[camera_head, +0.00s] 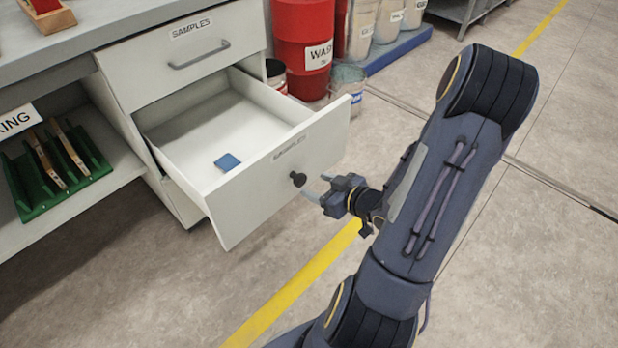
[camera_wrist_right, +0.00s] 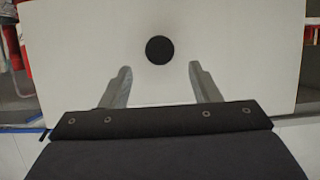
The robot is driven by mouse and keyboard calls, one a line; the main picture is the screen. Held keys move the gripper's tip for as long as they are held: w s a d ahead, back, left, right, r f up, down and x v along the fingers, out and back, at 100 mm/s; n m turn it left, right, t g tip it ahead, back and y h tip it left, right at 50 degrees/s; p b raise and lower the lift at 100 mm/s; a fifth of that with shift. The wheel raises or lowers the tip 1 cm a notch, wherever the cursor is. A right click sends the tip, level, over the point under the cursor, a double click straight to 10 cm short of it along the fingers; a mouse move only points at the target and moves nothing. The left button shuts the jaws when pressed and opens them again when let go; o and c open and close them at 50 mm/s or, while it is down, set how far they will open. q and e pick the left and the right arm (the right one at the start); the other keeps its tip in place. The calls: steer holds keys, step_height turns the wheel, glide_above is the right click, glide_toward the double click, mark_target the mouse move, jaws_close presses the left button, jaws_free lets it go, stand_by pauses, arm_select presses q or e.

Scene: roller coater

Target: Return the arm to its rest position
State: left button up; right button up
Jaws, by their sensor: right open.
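My right gripper (camera_head: 318,188) is open and empty in the head view, just right of the open drawer's front and close to its dark round knob (camera_head: 298,179). In the right wrist view my right gripper's two fingers (camera_wrist_right: 158,85) are spread apart, and the knob (camera_wrist_right: 160,50) shows beyond their tips, centred between them. The fingers do not hold the knob. The lower drawer (camera_head: 318,148) is pulled out, with a blue square piece (camera_head: 228,162) lying on its floor. My left gripper is not in view.
The upper drawer (camera_head: 226,72) labelled SAMPLES is shut below the worktop (camera_head: 130,27). A green rack (camera_head: 88,185) stands on the shelf at left. A red drum (camera_head: 303,40) and buckets stand behind the open drawer. The floor right of the drawer is clear.

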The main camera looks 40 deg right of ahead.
steer(key=shift+v, duration=1)
step_height(320, 180, up, 7)
steer(key=a+m+g+h, duration=0.2)
steer(key=g+h, duration=0.1)
steer(key=g, duration=0.1)
steer(key=s+a+r+g+y+p, duration=0.1)
steer(key=s+a+r+g+y, duration=0.15)
steer(key=s+a+r, duration=0.4)
steer(key=s+a+r+g+y+p, duration=0.1)
steer(key=s+a+y, duration=0.3)
steer(key=a, duration=0.6)
step_height(320, 180, up, 28)
steer(key=p, duration=2.8)
steer(key=shift+d+h, duration=0.25)
steer(key=shift+h, duration=0.1)
